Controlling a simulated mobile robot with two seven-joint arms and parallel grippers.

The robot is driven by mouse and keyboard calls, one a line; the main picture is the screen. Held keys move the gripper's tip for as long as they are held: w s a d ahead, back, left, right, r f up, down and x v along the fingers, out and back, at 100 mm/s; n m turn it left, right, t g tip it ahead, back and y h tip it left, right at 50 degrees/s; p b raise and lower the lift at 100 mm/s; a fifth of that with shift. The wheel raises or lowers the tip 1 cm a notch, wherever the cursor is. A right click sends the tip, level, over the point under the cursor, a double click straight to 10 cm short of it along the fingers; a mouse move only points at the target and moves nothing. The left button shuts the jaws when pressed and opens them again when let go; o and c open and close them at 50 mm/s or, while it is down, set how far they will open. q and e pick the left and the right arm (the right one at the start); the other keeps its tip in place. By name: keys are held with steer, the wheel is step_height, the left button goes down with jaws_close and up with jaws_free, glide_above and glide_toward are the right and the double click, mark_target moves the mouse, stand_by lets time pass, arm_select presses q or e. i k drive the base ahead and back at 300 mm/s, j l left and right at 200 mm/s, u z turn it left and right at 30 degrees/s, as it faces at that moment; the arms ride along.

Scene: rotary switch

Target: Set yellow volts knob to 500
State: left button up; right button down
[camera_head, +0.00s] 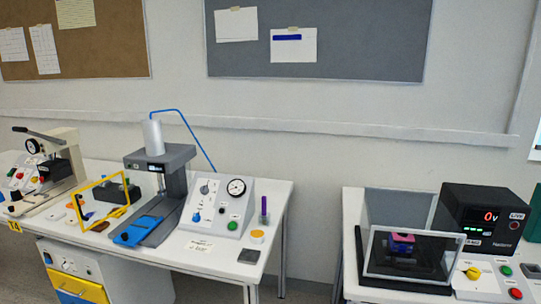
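The yellow knob (473,273) sits on a pale control panel at the front of the right-hand table, near the bottom right. Its pointer direction and scale marks are too small to read. Behind it stands a black meter box (484,219) whose red display (489,216) shows 0 and what looks like a V. A green button (506,270) and a red button (515,293) lie to the right of the knob. Neither of my grippers shows in the head view.
A clear-walled enclosure (395,205) with a pink and dark item (401,243) stands left of the meter box. The left table (225,258) holds a press (160,180) and a gauge panel (218,205). A gap separates the tables.

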mark_target(473, 274)
steer(key=z, duration=1.45)
